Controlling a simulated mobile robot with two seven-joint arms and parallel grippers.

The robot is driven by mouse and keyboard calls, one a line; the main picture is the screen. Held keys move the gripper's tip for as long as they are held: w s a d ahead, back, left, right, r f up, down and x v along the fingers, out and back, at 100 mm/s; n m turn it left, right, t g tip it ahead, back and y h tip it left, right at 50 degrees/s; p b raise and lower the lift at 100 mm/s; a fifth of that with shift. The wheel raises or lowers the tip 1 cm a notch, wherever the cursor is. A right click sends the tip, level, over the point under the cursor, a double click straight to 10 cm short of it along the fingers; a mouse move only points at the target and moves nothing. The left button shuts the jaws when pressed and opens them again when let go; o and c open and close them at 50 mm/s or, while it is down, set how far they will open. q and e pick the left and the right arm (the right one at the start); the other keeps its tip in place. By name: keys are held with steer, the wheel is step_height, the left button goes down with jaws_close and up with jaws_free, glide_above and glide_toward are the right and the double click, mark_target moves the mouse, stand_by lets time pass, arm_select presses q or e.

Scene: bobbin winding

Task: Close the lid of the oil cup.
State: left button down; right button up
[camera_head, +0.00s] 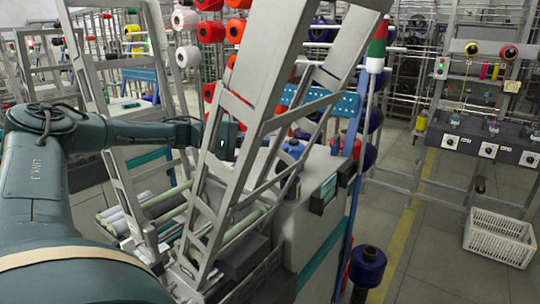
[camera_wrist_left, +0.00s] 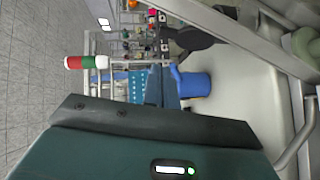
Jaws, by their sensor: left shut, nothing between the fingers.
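The oil cup (camera_head: 293,149) is a small blue cup on top of the light grey machine housing, right of the slanted frame. In the left wrist view the blue cup (camera_wrist_left: 196,85) lies sideways in the picture, with a raised blue piece at its left end that looks like its lid standing open; the hinge is too small to make out. My left gripper (camera_head: 228,141) is left of the cup and apart from it, partly hidden behind the frame's beams. It is shut and empty. Its dark hand edge fills the lower left wrist view. My right gripper is not in view.
The slanted grey frame (camera_head: 268,60) stands close around my left arm. A red, green and white signal lamp (camera_head: 377,45) rises behind the cup. A dark bobbin (camera_head: 367,266) stands at the machine's right side. A white crate (camera_head: 499,238) lies on the floor.

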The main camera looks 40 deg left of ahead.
mark_target(277, 149)
arm_select(q)
steer(key=shift+w+d+f+p, duration=0.1)
steer(key=shift+d+f+p, duration=0.15)
steer(key=shift+d, duration=0.7)
steer(key=shift+w+d+f+p, duration=0.1)
steer(key=shift+d+f+p, duration=0.1)
steer(key=shift+d, duration=0.75)
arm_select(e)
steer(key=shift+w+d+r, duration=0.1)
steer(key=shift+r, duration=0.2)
